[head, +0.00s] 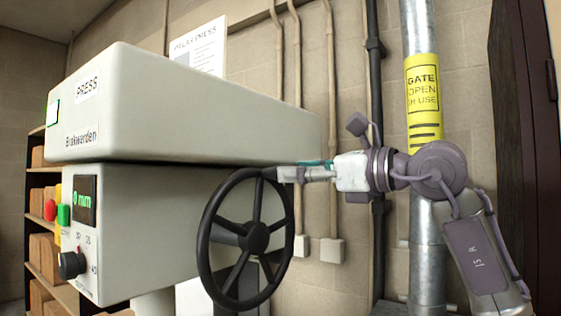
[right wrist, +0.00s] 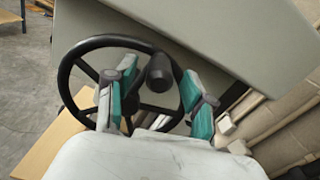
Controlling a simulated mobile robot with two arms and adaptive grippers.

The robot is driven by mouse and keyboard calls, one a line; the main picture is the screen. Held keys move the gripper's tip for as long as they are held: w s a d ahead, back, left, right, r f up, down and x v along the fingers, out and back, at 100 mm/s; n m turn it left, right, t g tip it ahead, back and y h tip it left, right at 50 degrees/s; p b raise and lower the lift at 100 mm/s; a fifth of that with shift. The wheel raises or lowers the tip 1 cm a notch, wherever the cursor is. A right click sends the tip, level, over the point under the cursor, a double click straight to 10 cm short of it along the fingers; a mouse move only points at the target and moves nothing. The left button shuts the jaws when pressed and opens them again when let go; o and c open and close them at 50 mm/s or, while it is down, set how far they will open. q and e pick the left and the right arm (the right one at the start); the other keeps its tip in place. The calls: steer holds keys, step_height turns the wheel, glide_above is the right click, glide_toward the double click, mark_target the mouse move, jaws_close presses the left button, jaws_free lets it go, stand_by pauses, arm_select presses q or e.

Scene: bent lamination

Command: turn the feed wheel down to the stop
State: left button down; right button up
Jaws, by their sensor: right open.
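The black feed wheel (head: 203,253) stands upright on the side of the pale press, with several spokes and a hub. My right gripper (head: 290,173) comes from the right to the top right of its rim. In the right wrist view, the feed wheel (right wrist: 67,72) lies beyond my open right gripper (right wrist: 155,98). Its dark handle knob (right wrist: 158,72) stands between the two teal-padded fingers, with a visible gap on each side. I cannot tell how deep the knob sits between them. My left gripper is not in view.
The press's upper housing (head: 200,115) overhangs above the wheel. A display (head: 84,200) and buttons are on its front. Pipes, a metal post with a yellow sign (head: 423,95) and the wall stand behind my right arm. A shelf with boxes (head: 40,250) is at the left.

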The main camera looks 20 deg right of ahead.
steer(key=shift+p+x, duration=0.55)
steer(key=shift+x, duration=1.6)
steer(key=shift+c, duration=0.4)
jaws_close()
